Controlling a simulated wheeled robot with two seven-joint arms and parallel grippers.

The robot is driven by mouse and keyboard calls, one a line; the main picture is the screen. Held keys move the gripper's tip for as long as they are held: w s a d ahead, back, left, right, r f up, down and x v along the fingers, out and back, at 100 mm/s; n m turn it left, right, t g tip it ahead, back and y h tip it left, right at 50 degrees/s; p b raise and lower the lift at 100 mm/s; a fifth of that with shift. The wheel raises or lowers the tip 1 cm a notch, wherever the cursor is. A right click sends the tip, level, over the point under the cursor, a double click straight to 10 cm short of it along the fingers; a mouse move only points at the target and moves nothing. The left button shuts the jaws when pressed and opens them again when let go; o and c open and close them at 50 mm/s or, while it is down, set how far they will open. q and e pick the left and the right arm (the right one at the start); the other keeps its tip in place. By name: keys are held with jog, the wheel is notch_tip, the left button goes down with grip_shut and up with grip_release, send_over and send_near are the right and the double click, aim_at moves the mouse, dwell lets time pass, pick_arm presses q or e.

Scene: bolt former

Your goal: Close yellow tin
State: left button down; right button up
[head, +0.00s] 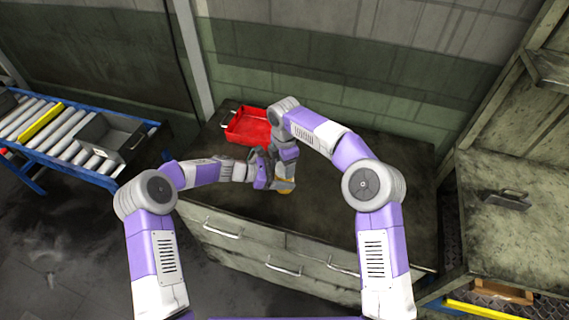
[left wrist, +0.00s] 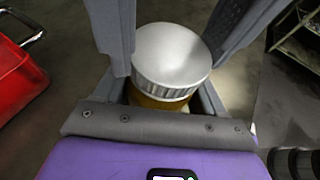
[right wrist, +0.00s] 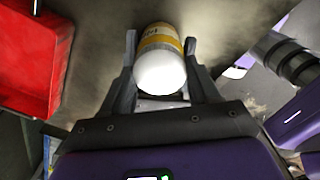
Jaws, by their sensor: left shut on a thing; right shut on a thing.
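In the left wrist view, a pale grey ribbed lid (left wrist: 172,55) sits over an amber-yellow body (left wrist: 158,100). The fingers of my left gripper (left wrist: 172,50) are shut around it. In the right wrist view, a yellow tin (right wrist: 160,40) with a printed label and a bright white near end (right wrist: 160,73) lies between the fingers of my right gripper (right wrist: 160,55), which is shut on it. In the head view, a bit of yellow (head: 286,192) shows under my right gripper (head: 285,183), and my left gripper (head: 263,172) is close beside it. The arms hide most of the tin, and I cannot tell how the lid is seated.
A red tray (head: 247,127) stands at the back left of the dark worktop (head: 350,205), which is clear to the right. A roller conveyor (head: 35,118) with a grey bin (head: 108,135) is at the left. A cabinet (head: 510,215) stands at the right.

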pick_arm(q)
jog(key=shift+w, duration=0.1)
pick_arm(e)
jog(key=m, duration=1)
jog(key=o, duration=1.2)
jog(key=shift+o, duration=0.2)
notch_tip(320, 180, up, 12)
